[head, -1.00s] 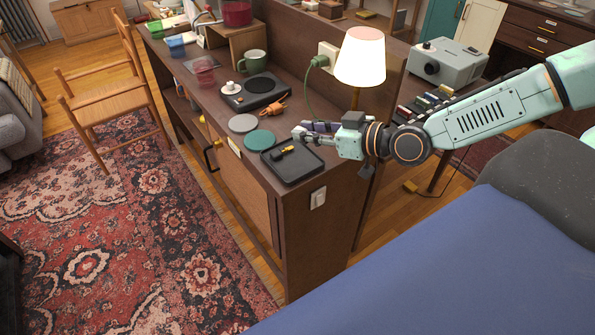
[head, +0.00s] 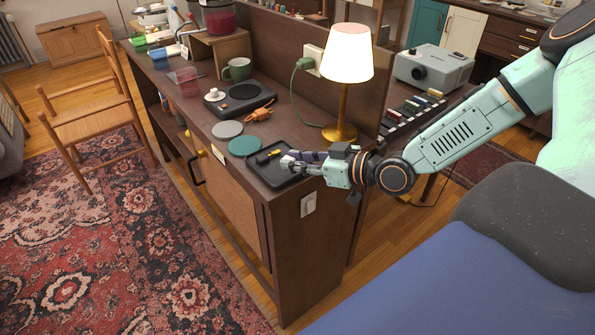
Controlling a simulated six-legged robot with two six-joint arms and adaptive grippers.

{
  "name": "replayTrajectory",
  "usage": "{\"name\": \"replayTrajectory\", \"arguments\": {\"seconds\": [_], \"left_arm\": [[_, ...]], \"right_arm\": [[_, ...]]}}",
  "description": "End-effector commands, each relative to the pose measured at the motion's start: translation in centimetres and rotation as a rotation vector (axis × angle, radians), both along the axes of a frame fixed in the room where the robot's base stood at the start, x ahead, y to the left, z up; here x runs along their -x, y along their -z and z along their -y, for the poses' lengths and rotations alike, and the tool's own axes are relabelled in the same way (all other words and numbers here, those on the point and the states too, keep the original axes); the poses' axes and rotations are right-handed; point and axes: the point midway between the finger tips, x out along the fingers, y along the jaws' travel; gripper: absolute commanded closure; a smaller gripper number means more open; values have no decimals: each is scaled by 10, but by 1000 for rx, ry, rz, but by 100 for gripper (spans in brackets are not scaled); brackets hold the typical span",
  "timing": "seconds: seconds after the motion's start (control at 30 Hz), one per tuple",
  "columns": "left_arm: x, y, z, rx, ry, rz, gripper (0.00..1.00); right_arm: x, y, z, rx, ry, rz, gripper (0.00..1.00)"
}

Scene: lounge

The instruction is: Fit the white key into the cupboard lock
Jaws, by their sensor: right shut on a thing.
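My right gripper (head: 289,162) comes in from the right and is shut at the right edge of the black tray (head: 290,180) on the sideboard. A small pale thing at its fingertips, which I take for the white key, is mostly hidden by the fingers. A small black-and-yellow object (head: 268,156) lies in the tray just left of the fingertips. The cupboard door (head: 235,192) is in the sideboard's front, with a dark handle (head: 197,172) and a small pale yellow plate (head: 218,155) near its top. I cannot make out a keyhole. My left gripper is out of view.
A lit lamp (head: 347,55) stands behind my gripper. A teal disc (head: 244,146), a grey disc (head: 227,129), an orange plug (head: 257,113) and a hot plate (head: 240,98) lie farther along the top. A chair (head: 85,120) stands left; the rug (head: 120,255) before the cupboard is clear.

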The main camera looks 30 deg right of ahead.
Motion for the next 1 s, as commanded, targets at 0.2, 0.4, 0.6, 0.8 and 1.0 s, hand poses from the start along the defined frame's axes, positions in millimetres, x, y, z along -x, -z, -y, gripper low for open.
{"name": "replayTrajectory", "arguments": {"seconds": [0.2,0.4,0.6,0.8,1.0], "left_arm": [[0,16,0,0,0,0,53],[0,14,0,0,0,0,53],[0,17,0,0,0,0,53],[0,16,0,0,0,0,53],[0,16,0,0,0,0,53]], "right_arm": [[0,20,0,0,0,0,100],[0,18,0,-1,0,0,100],[0,22,0,-1,1,1,74],[0,21,0,-1,1,1,57],[0,21,0,-1,1,1,54]]}}
